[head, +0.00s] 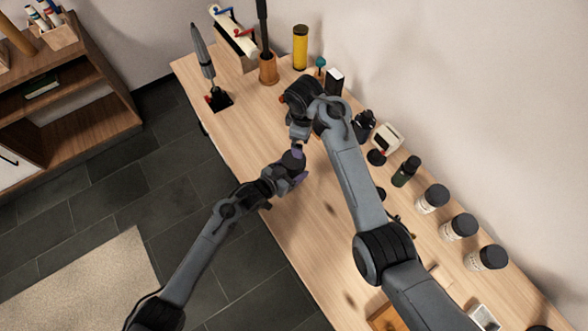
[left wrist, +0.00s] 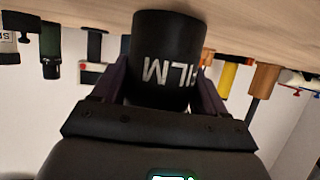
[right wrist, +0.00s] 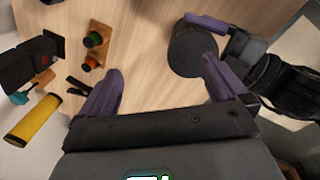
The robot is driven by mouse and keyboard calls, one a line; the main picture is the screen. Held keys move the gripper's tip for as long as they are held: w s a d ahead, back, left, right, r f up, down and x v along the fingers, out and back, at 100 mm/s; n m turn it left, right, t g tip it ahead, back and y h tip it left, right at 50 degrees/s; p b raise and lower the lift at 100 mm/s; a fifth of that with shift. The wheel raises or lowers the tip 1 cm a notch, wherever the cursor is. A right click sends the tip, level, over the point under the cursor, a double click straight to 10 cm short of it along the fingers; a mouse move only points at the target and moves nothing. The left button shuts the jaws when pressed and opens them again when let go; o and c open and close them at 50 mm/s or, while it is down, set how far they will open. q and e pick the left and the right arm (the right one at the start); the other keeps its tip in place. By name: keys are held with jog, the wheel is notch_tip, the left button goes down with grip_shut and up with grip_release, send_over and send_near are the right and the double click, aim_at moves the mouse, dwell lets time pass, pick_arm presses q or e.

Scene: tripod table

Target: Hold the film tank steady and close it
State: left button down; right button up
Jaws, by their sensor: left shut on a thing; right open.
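The film tank is a black cylinder with white lettering (left wrist: 167,50), large in the left wrist view. My left gripper is shut around its sides, with a purple finger on each side. In the right wrist view the tank (right wrist: 190,52) shows a dark, plain round end; I cannot tell whether a lid is on it. In the head view my left gripper (head: 293,170) is over the table's near edge, partly under the right hand. My right gripper (right wrist: 160,80) is open and empty, its right finger overlapping the tank in view. No separate lid is clearly identifiable.
The wooden table (head: 320,225) has bare room around the hands. Along the wall stand a yellow cylinder (head: 300,48), a white device (head: 387,137), a dark bottle (head: 406,171) and several black-lidded jars (head: 458,227). A wooden holder with small round pieces (right wrist: 93,52) lies nearby.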

aim_at(294, 159)
jog(key=n, duration=0.2)
jog(key=a+n, duration=0.1)
jog(key=n, duration=0.1)
jog(key=shift+s, duration=0.4)
jog(key=n, duration=0.4)
jog(key=shift+s+a+g, duration=0.3)
jog(key=shift+s, duration=0.1)
jog(key=n, duration=0.3)
jog(key=shift+s+a, duration=0.25)
jog(key=shift+s, duration=0.05)
jog(key=n, duration=0.4)
jog(key=shift+s+a+r+g, duration=0.1)
jog(key=shift+s+a+g, duration=0.2)
jog(key=shift+s+a, duration=0.1)
jog(key=shift+f, duration=4.05)
